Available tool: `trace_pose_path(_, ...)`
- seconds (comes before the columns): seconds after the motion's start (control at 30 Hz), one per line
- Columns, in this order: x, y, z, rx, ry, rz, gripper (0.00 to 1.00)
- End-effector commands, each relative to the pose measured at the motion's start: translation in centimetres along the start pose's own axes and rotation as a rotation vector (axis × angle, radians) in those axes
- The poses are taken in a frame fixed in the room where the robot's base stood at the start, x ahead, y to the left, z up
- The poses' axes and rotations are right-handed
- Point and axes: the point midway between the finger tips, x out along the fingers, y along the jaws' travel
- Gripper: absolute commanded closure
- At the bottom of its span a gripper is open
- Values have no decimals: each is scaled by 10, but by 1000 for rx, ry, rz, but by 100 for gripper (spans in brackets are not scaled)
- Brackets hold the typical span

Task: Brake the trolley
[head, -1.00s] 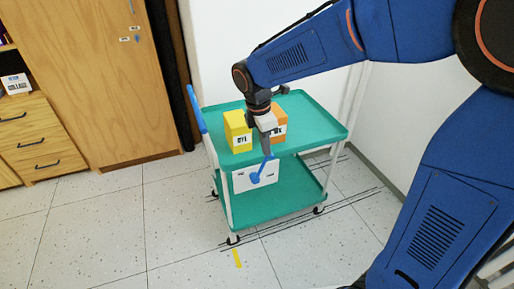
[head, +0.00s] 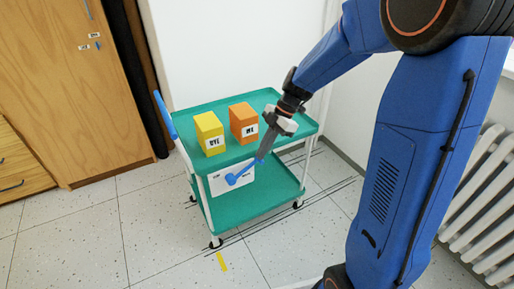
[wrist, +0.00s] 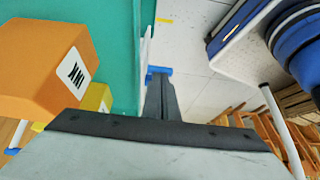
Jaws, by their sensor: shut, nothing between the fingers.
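The trolley (head: 250,207) is green with two shelves and white posts, standing on small castors. A white plate (head: 217,185) on its near side carries a blue lever (head: 234,179), which slants up and right from its round pivot. The plate's small marks are too small to read. My gripper (head: 262,156) is shut and empty, pointing down at the lever's upper right end. In the wrist view the closed fingers (wrist: 160,88) end right by the blue lever tip (wrist: 159,70); whether they touch it I cannot tell.
A yellow box (head: 209,134) and an orange box (head: 243,122) stand on the top shelf, close to my gripper. A blue handle (head: 164,114) is at the trolley's left end. A wooden cabinet (head: 75,110) stands left, a radiator (head: 480,200) right.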

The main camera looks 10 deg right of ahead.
Motion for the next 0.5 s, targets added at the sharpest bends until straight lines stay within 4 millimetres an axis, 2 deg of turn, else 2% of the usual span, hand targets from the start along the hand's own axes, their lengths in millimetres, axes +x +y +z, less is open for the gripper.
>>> trace_pose_path(0.13,7,0,16,6,90,0,100)
trace_pose_path(0.5,22,0,40,1,81,-1,100)
